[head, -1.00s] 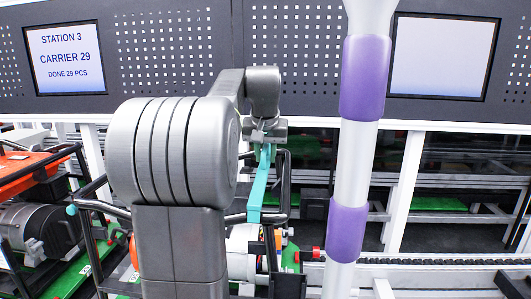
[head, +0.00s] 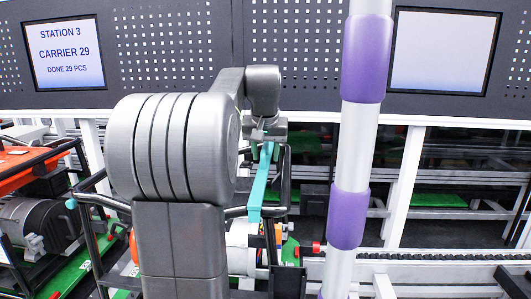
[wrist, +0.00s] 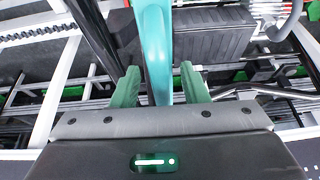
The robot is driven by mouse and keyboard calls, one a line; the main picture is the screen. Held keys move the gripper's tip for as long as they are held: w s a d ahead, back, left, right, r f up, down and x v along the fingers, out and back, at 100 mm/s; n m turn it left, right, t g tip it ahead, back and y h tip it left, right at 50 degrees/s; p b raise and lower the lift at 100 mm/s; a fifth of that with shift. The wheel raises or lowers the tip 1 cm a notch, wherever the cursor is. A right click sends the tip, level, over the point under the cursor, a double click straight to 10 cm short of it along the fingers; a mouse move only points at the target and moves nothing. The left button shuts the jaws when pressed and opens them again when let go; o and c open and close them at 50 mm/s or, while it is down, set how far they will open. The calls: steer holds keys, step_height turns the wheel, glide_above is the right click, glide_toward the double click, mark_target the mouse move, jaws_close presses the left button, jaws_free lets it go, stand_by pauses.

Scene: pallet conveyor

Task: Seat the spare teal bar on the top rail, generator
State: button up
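In the head view my gripper (head: 264,137) is above the generator, partly hidden by my own arm. In the wrist view the teal bar (wrist: 157,55) runs between the two green fingers of my gripper (wrist: 160,80). The generator (head: 241,248), white and orange, is largely hidden behind my arm.
A second generator with an orange top (head: 22,158) stands at the left. A white and purple pole (head: 352,160) rises at right of the bar. A chain conveyor (head: 430,256) runs at the right.

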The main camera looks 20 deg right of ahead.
steer(key=shift+o, duration=0.5)
steer(key=shift+f, duration=0.1)
steer(key=v, duration=1.4)
steer(key=x, duration=1.4)
steer(key=shift+f, duration=0.15)
steer(key=shift+r+p, duration=0.35)
steer(key=shift+r, duration=0.6)
